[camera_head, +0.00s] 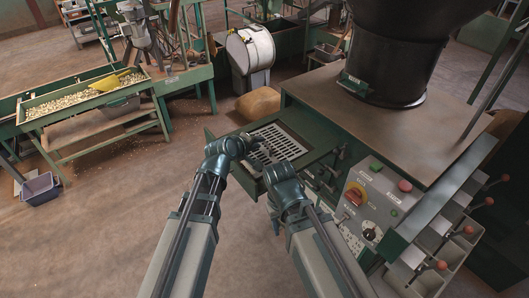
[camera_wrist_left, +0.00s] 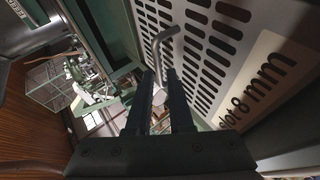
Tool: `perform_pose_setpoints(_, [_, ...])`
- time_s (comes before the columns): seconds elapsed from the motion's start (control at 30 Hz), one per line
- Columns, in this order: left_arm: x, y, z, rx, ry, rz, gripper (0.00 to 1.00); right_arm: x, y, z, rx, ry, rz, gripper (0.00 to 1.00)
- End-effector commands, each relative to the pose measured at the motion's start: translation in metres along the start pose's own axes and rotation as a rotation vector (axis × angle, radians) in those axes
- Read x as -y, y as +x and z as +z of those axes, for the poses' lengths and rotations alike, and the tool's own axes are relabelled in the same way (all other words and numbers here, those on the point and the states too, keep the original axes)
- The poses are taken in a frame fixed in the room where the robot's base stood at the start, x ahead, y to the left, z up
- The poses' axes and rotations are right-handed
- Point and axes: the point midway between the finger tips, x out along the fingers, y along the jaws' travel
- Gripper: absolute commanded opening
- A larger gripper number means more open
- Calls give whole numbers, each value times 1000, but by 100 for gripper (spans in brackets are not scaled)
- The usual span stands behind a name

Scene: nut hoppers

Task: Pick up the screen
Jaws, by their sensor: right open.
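The screen (camera_head: 281,146) is a pale metal plate with rows of slots, lying in the green pull-out frame at the machine's left side. In the left wrist view the screen (camera_wrist_left: 207,48) fills the right side, marked "slot 8 mm". A bent metal rod handle (camera_wrist_left: 165,42) stands at its edge. My left gripper (camera_head: 255,141) is at the screen's left part; in its wrist view the fingers (camera_wrist_left: 161,80) are close together around the handle's rod. My right gripper (camera_head: 276,224) hangs low in front of the frame, apart from the screen, largely hidden by its wrist.
The green machine (camera_head: 385,130) with a control panel (camera_head: 372,208) and a black hopper (camera_head: 398,50) stands at the right. A brown sack (camera_head: 258,103) lies behind the frame. A sorting table (camera_head: 90,105) with nuts stands at the left.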

Motion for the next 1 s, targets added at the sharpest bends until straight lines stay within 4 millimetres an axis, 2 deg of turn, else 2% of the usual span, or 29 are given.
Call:
perform_pose_setpoints(0.17, [0, 9, -2, 0, 0, 0, 20, 0, 5, 0, 0, 0, 0, 50])
perform_pose_setpoints(0.43, [3, 42, -5, 0, 0, 0, 20, 2, 24, -1, 0, 1, 0, 50])
perform_pose_setpoints(0.7, [2, 44, -6, -1, 0, 0, 20, 2, 24, -1, 0, 1, 0, 50])
perform_pose_setpoints(0.83, [2, 44, -6, -1, 0, -1, 0, 2, 24, -1, 0, 1, 0, 50])
perform_pose_setpoints(1.0, [2, 44, -5, 0, 0, -1, 0, 2, 24, -1, 0, 1, 0, 50])
